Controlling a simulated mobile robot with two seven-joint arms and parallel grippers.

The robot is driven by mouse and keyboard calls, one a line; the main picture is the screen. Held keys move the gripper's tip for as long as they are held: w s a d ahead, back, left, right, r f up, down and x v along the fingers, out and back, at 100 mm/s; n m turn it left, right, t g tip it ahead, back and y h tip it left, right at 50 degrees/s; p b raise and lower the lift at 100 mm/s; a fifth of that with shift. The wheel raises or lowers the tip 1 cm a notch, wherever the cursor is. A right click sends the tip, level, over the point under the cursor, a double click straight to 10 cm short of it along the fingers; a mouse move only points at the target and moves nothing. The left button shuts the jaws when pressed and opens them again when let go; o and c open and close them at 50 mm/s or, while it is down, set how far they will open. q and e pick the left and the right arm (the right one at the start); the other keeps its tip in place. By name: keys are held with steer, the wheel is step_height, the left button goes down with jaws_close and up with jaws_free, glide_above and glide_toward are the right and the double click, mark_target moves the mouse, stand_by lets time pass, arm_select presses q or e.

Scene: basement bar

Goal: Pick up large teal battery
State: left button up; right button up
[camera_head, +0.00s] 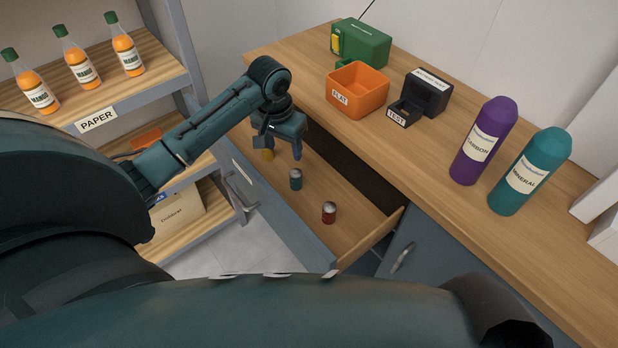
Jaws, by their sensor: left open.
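The teal battery (296,180), with a pale top, stands upright in the open drawer (300,229). A red battery (329,212) stands upright nearer the drawer's front right. My left gripper (281,151) points down over the back part of the drawer. It is open, with its fingers apart, and it appears just behind and above the teal battery, not touching it. A small yellow thing (267,155) shows at its left finger; I cannot tell whether it stands in the drawer. My right gripper is not in view.
The counter above the drawer holds an orange FLAT bin (357,90), a black tester (420,97), a green charger (360,44), a purple bottle (484,141) and a teal bottle (531,172). Shelves with orange bottles (80,58) stand left.

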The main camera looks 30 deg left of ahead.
mark_target(295, 172)
arm_select(q)
steer(key=f, duration=0.2)
steer(key=w+f, duration=0.1)
steer(key=f, duration=0.2)
steer(key=d+f, duration=0.1)
steer(key=f, duration=0.2)
steer(key=shift+w+b, duration=0.2)
steer(key=shift+b, duration=0.15)
steer(key=f, duration=0.5)
steer(key=shift+w+d+f, duration=0.1)
steer(key=shift+w+d, duration=0.2)
steer(key=shift+w, duration=0.05)
steer(key=c, duration=1.1)
